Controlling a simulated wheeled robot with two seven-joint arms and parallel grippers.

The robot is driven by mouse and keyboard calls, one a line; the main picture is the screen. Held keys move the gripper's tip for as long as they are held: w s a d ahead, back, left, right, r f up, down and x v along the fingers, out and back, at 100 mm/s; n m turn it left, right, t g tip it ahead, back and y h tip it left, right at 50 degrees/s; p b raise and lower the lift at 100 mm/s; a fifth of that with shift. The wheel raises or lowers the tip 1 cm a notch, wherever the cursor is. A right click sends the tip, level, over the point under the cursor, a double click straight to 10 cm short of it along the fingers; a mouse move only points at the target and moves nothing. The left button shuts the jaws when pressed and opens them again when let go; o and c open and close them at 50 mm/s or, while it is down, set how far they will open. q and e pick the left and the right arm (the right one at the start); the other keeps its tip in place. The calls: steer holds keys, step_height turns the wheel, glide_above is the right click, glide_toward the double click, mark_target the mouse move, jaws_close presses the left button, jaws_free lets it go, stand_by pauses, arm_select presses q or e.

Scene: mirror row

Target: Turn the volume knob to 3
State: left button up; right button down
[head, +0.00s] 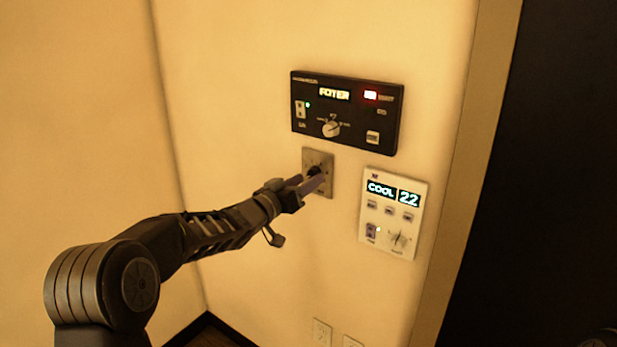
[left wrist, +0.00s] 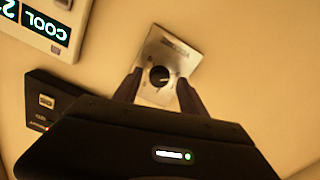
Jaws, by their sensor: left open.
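The volume knob (head: 314,171) is a small dark round knob on a square metal plate (head: 326,186) on the wall. It also shows in the left wrist view (left wrist: 160,75), with a light pointer mark, on the same plate (left wrist: 172,48). My left gripper (head: 312,182) is open in front of the plate, its fingers pointing at the knob. In the left wrist view the two fingertips (left wrist: 159,84) lie on either side of the knob. I cannot tell whether they touch it. The scale numbers are too small to read. My right gripper is not in view.
A black panel (head: 350,142) with a white dial and a display reading "FOYER" is above the plate. A white thermostat (head: 372,244) reading "COOL 22" is at the lower right. Outlets (head: 322,332) are low on the wall. A dark doorway (head: 545,180) is at the right.

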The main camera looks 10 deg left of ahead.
arm_select(q)
steer(key=shift+x, duration=0.8)
jaws_close()
